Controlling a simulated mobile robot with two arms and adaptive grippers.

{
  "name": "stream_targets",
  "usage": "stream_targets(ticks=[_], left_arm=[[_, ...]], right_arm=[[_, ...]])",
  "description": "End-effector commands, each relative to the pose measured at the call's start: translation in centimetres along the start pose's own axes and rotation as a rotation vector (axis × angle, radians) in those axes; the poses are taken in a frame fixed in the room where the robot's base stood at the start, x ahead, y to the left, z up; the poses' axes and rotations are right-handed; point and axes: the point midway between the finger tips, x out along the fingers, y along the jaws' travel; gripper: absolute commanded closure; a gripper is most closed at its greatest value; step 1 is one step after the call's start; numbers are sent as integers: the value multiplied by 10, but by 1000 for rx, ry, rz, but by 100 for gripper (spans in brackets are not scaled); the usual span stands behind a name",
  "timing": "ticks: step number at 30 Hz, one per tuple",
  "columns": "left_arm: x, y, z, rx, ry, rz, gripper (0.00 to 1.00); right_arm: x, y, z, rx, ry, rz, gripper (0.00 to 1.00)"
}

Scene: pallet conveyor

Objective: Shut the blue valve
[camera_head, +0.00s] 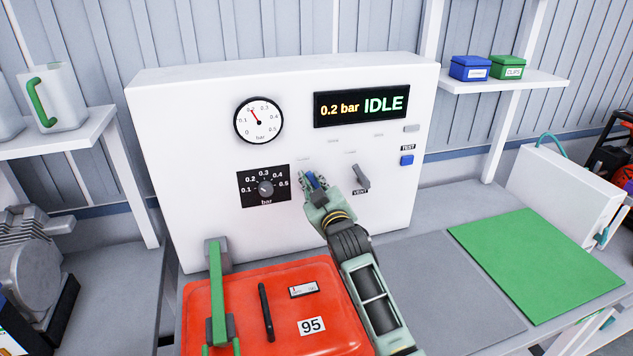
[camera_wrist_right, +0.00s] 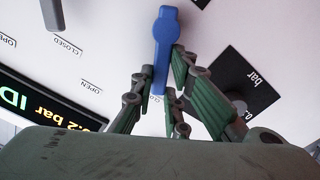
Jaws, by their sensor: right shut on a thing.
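The blue valve (camera_head: 318,182) is on the white panel (camera_head: 200,110), right of the black pressure dial. My right gripper (camera_head: 310,184) reaches it from below and largely covers it in the head view. In the right wrist view the blue valve handle (camera_wrist_right: 165,40) shows as a long lever with a wider hub. The right gripper (camera_wrist_right: 165,72) has its fingers on both sides of the lever and is shut on it. The lever's end lies by a partly hidden label starting "CLO". My left gripper is not in view.
A grey valve lever (camera_head: 361,176) marked VENT is close by on the right. The display (camera_head: 362,105) reads 0.2 bar IDLE. A blue TEST button (camera_head: 407,160) is farther right. A red case (camera_head: 275,300) with a green handle stands in front of the panel. A green mat (camera_head: 535,262) lies clear.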

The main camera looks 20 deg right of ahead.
Motion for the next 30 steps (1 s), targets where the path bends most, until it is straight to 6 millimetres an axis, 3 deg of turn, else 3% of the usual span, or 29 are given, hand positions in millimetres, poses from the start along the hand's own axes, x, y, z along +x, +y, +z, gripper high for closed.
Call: stream_targets(ticks=[16, 17, 23, 30], left_arm=[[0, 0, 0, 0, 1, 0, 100], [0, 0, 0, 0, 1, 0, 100], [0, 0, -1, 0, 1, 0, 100], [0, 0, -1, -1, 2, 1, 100]], right_arm=[[0, -2, 2, -32, -3, -1, 100], [0, -2, 2, -32, -3, -1, 85], [0, -2, 1, -29, -2, -1, 68], [0, -2, 0, -27, -1, 0, 67]])
